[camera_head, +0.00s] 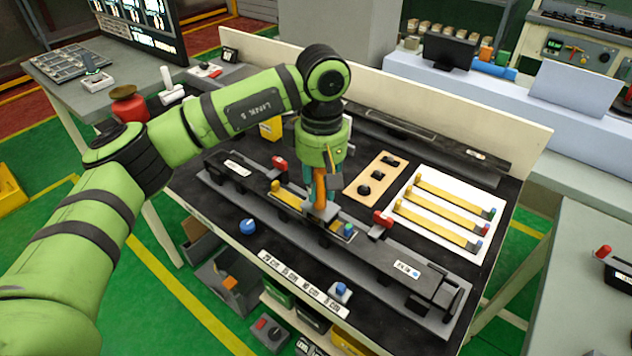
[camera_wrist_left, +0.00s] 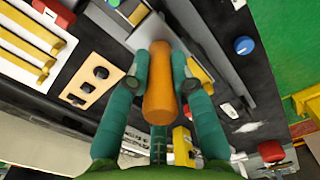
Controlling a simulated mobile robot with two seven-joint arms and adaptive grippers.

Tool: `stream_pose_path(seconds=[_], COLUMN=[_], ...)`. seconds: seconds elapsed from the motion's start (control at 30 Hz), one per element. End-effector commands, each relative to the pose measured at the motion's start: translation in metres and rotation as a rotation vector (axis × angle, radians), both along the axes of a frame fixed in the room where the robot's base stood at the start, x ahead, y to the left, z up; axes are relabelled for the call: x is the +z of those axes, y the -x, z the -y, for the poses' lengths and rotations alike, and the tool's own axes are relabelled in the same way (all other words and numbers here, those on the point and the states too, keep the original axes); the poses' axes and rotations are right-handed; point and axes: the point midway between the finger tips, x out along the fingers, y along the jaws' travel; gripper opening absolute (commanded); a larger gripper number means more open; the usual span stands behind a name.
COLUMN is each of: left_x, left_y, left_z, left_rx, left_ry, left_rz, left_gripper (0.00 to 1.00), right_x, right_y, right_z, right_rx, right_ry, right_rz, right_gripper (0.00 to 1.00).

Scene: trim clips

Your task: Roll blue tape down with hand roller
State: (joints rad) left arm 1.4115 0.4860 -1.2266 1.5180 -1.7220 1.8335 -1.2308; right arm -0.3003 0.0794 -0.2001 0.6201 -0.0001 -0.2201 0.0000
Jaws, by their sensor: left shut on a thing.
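My left gripper (camera_head: 318,170) points down over the middle of the table, with its teal fingers closed around the orange handle of the hand roller (camera_head: 319,190). The handle also shows between the fingers in the left wrist view (camera_wrist_left: 158,90). The grey roller end (camera_head: 322,211) is at a yellow strip (camera_head: 290,199) in the long dark fixture; I cannot tell if it touches. The strip's right end has a small blue patch (camera_head: 348,230), which may be the blue tape. The roller and fingers hide the strip's middle. My right gripper is not in view.
Red clamps (camera_head: 382,217) stand along the fixture (camera_head: 400,262). Blue knobs (camera_head: 247,227) sit near the front edge. A low cream wall (camera_head: 440,110) closes the back.

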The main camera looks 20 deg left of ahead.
Motion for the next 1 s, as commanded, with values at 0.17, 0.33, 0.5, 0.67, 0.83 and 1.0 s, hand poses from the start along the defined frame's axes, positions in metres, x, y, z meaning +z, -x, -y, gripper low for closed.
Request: stream_pose_path(seconds=[0.17, 0.33, 0.5, 0.67, 0.83, 1.0], left_x=[-0.005, -0.005, -0.005, -0.004, -0.004, -0.004], left_y=[0.004, 0.006, 0.008, 0.008, 0.008, 0.008], left_z=[0.005, 0.011, 0.015, 0.016, 0.016, 0.016], left_rx=[0.0, -0.001, 0.0, 0.001, 0.001, 0.001], left_ry=[-0.004, -0.004, -0.004, -0.004, -0.004, -0.004], left_rz=[-0.007, -0.007, -0.007, -0.007, -0.007, -0.007], left_gripper=[0.0, 0.0, 0.0, 0.0, 0.0, 0.0], right_x=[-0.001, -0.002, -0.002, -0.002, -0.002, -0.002], right_y=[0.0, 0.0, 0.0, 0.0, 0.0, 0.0], right_z=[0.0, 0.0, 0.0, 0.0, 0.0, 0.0], right_rx=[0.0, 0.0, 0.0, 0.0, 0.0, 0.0], right_ry=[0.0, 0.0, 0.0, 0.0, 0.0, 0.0], right_rz=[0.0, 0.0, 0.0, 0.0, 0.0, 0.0], right_gripper=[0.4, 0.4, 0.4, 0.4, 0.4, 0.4])
